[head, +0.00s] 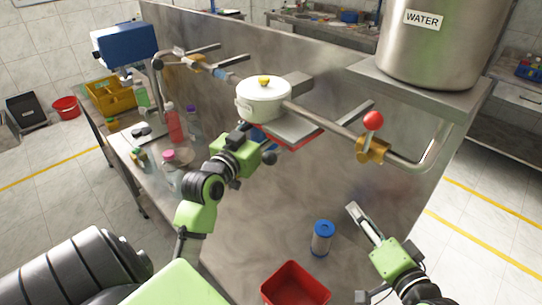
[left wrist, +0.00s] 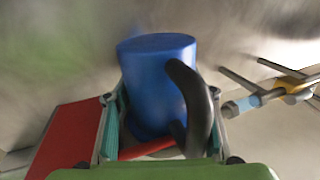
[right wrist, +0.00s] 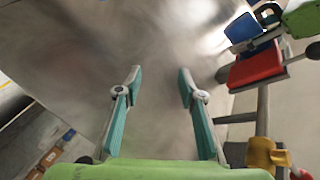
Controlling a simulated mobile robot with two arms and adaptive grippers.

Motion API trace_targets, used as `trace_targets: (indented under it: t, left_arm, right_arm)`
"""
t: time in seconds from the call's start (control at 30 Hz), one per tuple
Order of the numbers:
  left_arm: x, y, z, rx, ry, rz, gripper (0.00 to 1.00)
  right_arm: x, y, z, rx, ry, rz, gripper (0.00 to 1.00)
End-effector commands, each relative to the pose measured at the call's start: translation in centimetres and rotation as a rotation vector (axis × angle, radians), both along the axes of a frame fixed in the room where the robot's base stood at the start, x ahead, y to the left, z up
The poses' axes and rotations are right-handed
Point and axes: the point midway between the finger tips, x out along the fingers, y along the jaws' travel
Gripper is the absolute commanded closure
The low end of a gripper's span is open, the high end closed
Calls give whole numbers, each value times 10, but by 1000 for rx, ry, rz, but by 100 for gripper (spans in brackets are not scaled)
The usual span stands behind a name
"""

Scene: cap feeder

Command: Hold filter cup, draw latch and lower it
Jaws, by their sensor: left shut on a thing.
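The filter cup is blue with a curved black handle and fills the middle of the left wrist view (left wrist: 155,85). My left gripper (head: 247,138) is shut on it, one finger on each side, below the white lidded pot (head: 262,100). In the head view the gripper hides most of the cup. In the right wrist view the cup (right wrist: 248,28) shows above a red panel (right wrist: 256,66). My right gripper (head: 359,218) is open and empty, apart from the cup.
A pipe runs behind, with a brass valve and red ball (head: 373,121) at right. A blue-topped canister (head: 322,238) stands near my right gripper, behind a red bin (head: 296,290). Bottles (head: 174,122) stand at left. A metal water tank (head: 440,50) is at upper right.

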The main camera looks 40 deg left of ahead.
Motion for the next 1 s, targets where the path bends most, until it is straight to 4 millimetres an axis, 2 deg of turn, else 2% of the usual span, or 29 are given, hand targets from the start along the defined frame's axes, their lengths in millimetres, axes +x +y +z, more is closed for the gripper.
trace_targets:
  t: [0.03,0.1,0.2,0.3,0.4,0.5,0.67,1.0]
  left_arm:
    - [0,0,0,0,0,0,74]
    - [0,0,0,0,0,0,74]
    - [0,0,0,0,0,0,74]
    - [0,0,0,0,0,0,74]
    - [0,0,0,0,0,0,74]
    - [0,0,0,0,0,0,74]
    - [0,0,0,0,0,0,74]
    - [0,0,0,0,0,0,74]
  right_arm:
    - [-18,17,37,66,5,60,64]
    - [-46,36,75,143,33,139,64]
    - [-85,54,114,217,75,240,64]
    - [-114,63,137,259,111,313,64]
    - [-131,68,149,279,133,355,64]
    - [-135,75,154,287,141,370,64]
    - [-130,99,154,289,142,371,64]
    - [-113,162,154,287,141,368,64]
